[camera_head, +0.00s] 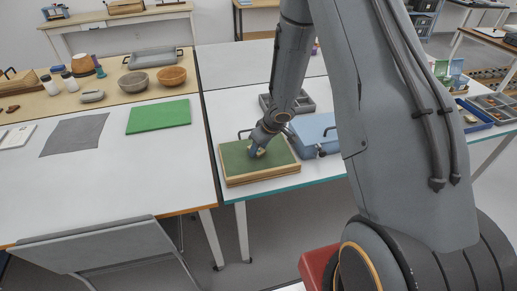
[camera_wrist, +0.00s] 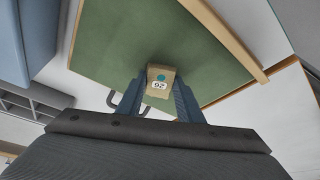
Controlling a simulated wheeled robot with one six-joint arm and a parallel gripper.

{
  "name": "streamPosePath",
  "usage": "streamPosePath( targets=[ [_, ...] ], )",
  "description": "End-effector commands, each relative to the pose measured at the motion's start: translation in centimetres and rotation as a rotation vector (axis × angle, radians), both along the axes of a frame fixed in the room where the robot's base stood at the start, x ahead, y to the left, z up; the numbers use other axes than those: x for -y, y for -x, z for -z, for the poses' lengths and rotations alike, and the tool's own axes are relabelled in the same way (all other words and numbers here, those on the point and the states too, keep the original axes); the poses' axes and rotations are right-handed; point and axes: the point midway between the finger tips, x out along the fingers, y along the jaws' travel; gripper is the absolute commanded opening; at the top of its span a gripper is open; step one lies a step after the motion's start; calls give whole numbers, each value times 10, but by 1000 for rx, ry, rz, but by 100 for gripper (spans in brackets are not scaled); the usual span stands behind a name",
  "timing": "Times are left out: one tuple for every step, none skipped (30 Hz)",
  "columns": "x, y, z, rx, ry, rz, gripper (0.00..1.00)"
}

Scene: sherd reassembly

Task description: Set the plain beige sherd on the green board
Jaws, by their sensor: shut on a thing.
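The plain beige sherd (camera_wrist: 153,93) is between the two fingers of my gripper (camera_wrist: 159,97) in the wrist view. It bears a teal dot and a white number label. My gripper (camera_head: 255,153) is shut on it, low over the green board (camera_head: 236,161). The board (camera_wrist: 115,50) has a light wooden frame and fills much of the wrist view behind the sherd. I cannot tell whether the sherd touches the board. In the head view the sherd is mostly hidden by my gripper.
A blue case (camera_head: 316,134) stands close to the right of the board, with a grey compartment tray (camera_head: 293,103) behind. A flat green mat (camera_head: 158,115) and grey cloth (camera_head: 76,134) lie on the left table. Two bowls (camera_head: 133,82) (camera_head: 172,76) stand farther back.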

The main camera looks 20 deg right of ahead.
Motion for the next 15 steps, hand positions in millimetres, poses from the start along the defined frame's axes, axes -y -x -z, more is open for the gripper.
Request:
streamPosePath(
  targets=[
    [0,0,1,0,0,0,11],
    [0,0,3,0,0,0,11],
    [0,0,4,0,0,0,11],
    [0,0,4,0,0,0,36],
    [0,0,3,0,0,0,41],
    [0,0,3,0,0,0,48],
    [0,0,3,0,0,0,52],
    [0,0,3,0,0,0,52],
    [0,0,3,0,0,0,52],
    [0,0,3,0,0,0,52],
    [0,0,3,0,0,0,52],
    [0,0,3,0,0,0,52],
    [0,0,3,0,0,0,52],
    [0,0,3,0,0,0,52],
    [0,0,3,0,0,0,52]
  ],
)
